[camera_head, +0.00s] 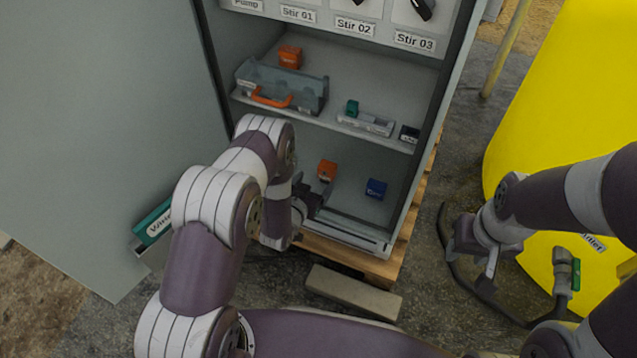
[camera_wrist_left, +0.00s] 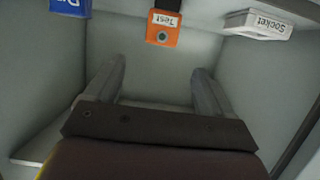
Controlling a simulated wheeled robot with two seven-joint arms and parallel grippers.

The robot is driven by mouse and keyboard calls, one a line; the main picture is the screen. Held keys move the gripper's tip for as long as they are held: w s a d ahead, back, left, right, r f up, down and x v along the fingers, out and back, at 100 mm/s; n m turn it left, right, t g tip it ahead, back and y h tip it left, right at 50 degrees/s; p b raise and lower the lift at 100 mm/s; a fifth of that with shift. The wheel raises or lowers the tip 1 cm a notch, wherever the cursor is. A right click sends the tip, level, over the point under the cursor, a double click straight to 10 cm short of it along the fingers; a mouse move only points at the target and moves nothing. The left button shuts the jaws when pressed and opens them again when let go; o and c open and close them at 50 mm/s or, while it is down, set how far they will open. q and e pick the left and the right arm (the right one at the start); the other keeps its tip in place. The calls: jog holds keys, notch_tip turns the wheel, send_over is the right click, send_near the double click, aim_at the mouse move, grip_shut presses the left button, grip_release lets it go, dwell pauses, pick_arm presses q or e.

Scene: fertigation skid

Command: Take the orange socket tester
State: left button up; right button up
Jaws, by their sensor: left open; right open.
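An orange block (camera_head: 327,170) stands in the lower compartment of the cabinet. In the left wrist view this orange block (camera_wrist_left: 163,30) carries a label reading "Test" and has a dark top. My left gripper (camera_head: 316,194) is open in the lower compartment, just in front of the orange block. In the left wrist view its fingers (camera_wrist_left: 158,78) are apart with nothing between them, and the block lies beyond the tips. My right gripper (camera_head: 482,275) is open and empty outside the cabinet, beside the yellow tank. A second orange object (camera_head: 289,56) is on the upper shelf, its label unreadable.
A blue block (camera_head: 375,188) stands right of the orange one. The upper shelf (camera_head: 340,128) holds a grey toolbox (camera_head: 300,90). The cabinet's walls and shelf surround my left gripper. A yellow tank (camera_head: 560,100) stands right.

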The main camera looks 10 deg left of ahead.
aim_at(327, 167)
pick_arm(q)
jog(key=b+x, duration=0.5)
jog(key=x, duration=0.5)
jog(key=shift+w+d+f+b, duration=0.1)
jog(key=shift+w+f+b, duration=0.15)
jog(key=shift+w+b, duration=0.15)
jog(key=shift+r, duration=0.1)
jog(key=c, duration=1.1)
jog(key=shift+r+p, duration=1.55)
jog(key=shift+r, duration=0.1)
